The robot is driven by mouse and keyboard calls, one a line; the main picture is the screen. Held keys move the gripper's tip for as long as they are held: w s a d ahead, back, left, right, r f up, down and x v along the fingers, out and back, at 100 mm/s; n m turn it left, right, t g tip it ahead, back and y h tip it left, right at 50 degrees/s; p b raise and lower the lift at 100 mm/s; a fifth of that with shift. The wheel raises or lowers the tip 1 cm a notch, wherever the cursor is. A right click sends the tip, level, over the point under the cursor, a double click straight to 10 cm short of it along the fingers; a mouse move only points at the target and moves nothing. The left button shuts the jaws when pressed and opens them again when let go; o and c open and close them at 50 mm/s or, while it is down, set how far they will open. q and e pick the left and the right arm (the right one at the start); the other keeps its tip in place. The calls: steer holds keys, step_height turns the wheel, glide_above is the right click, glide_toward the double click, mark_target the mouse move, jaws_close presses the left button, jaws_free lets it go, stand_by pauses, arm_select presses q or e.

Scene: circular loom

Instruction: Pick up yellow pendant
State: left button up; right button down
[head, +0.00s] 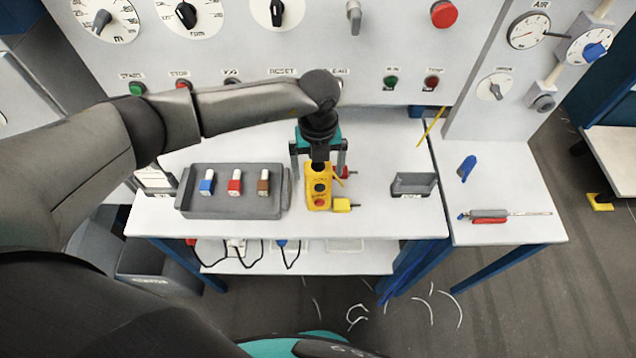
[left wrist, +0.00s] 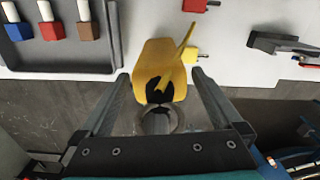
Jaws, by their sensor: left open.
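In the left wrist view the pendant (left wrist: 157,58) lies between and beyond the open fingers (left wrist: 160,77), with gaps on both sides. A grey ring (left wrist: 158,120) shows at the pendant's near end there. Part of the pendant's far end is hidden by the gripper in the head view. My right gripper is not in view.
A grey tray (head: 232,208) with blue, red and brown pieces stands left of the pendant. A small yellow block (head: 342,204) lies close on its right. A grey holder (head: 413,184) stands farther right. The control panel (head: 300,65) rises behind; bench space right of the yellow block is clear.

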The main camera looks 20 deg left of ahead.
arm_select(q)
jaws_close()
stand_by(0.8)
